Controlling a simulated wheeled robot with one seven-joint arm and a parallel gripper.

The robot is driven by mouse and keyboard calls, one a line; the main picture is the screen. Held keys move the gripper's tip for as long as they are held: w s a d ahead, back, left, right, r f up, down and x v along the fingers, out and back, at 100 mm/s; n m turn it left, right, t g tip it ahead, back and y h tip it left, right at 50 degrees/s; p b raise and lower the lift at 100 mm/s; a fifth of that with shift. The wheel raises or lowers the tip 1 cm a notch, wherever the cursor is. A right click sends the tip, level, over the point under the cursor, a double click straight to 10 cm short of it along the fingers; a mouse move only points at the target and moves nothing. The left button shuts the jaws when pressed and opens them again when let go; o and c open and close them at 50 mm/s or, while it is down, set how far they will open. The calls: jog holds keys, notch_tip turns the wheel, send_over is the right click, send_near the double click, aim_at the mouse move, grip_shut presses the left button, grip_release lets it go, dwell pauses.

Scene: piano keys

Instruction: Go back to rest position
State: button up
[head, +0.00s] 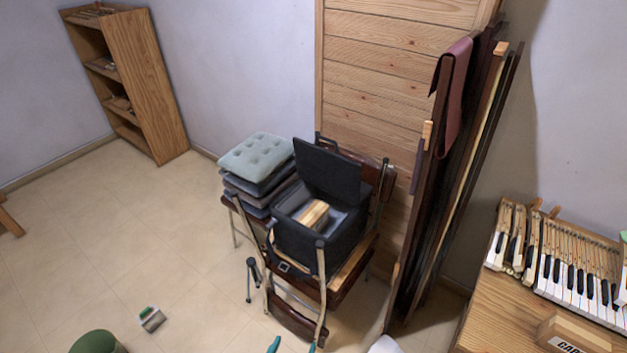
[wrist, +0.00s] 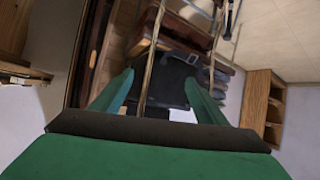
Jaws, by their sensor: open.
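My gripper (head: 292,346) shows at the bottom edge of the head view as two teal fingertips, set apart with nothing between them. In the wrist view my gripper (wrist: 160,85) has its two green fingers spread wide and holds nothing. Beyond the fingers, the wrist view shows the black case (wrist: 176,82) on the chair, upside down and some way off. The rest of my arm is mostly out of the head view.
A chair carries the open black case (head: 330,172) beside stacked cushions (head: 257,154). Dark boards (head: 447,180) lean at the wooden door. Piano keys (head: 590,275) lie on a wooden table (head: 505,318) at right. A small shelf (head: 145,85) stands back left. The left floor is largely clear.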

jog(key=s+n+y, duration=0.2)
jog(key=s, duration=0.6)
jog(key=s+d+r+t, duration=0.4)
jog(key=s+d+r, duration=0.1)
jog(key=s+r, duration=0.6)
jog(key=shift+s+r+y, duration=0.4)
jog(key=shift+s, duration=0.75)
jog(key=shift+d, duration=0.1)
